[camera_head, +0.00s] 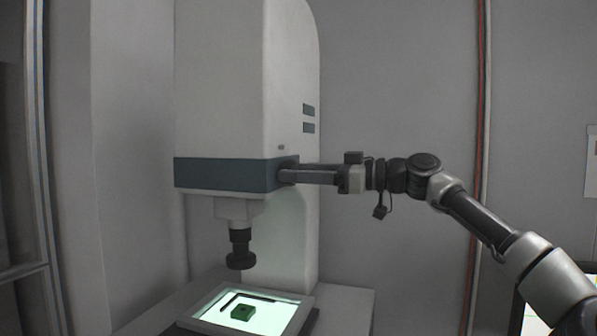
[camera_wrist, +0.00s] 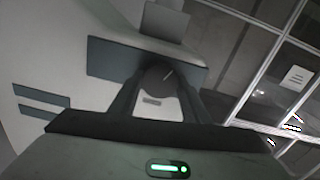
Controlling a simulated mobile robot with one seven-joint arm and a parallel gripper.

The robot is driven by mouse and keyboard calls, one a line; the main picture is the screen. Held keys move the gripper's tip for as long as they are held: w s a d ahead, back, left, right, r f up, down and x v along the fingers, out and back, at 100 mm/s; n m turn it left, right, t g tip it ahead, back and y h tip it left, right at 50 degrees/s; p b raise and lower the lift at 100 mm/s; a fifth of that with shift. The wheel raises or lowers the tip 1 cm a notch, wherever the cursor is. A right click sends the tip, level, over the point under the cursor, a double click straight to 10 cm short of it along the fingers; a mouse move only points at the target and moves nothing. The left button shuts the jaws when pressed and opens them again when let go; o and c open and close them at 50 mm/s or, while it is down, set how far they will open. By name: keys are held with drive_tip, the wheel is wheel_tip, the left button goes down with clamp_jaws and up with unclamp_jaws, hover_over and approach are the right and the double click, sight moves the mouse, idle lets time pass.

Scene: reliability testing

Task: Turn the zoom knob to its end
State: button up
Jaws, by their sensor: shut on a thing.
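The zoom knob (camera_wrist: 158,80) is a dark round knob with a light pointer line, on the dark band of the tall pale measuring machine (camera_head: 245,80). The line points up and to the right in the wrist view. My gripper (camera_head: 287,175) reaches in from the right, level with the dark band, at the machine's right side. In the wrist view my gripper (camera_wrist: 158,88) has one finger on each side of the knob and is shut on it. In the head view the knob is hidden behind the fingers.
A dark lens (camera_head: 240,250) hangs below the machine head. Under it a lit stage (camera_head: 217,317) bears a green block (camera_head: 243,312) and a dark L-shaped piece (camera_head: 240,296). A grey wall (camera_head: 400,90) stands behind my arm.

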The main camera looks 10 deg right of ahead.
drive_tip(key=shift+m, duration=0.5)
drive_tip(key=o, duration=1)
drive_tip(key=shift+o, duration=0.2)
drive_tip(key=shift+d, duration=0.1)
drive_tip(key=v, duration=1.7)
drive_tip(key=shift+s+d, duration=0.1)
drive_tip(key=shift+d, duration=0.05)
